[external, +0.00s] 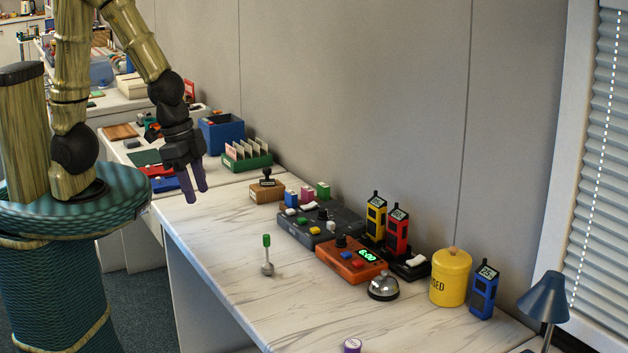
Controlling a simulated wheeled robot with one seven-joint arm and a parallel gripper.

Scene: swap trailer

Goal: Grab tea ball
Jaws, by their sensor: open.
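The tea ball (267,269) appears to be the small silvery ball with a thin stem and a green handle, standing upright on the marbled white counter (222,262), left of the orange box. My gripper (194,198) has purple fingers that point down. It is open and empty. It hangs above the counter's far left edge, up and to the left of the tea ball and clear of it. Nothing hides the tea ball.
Right of the tea ball are an orange timer box (350,262), a dark button console (318,222), a silver bell (383,287) and a yellow canister (450,278). A wooden block with a stamp (267,189) stands behind. The counter around the tea ball is clear.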

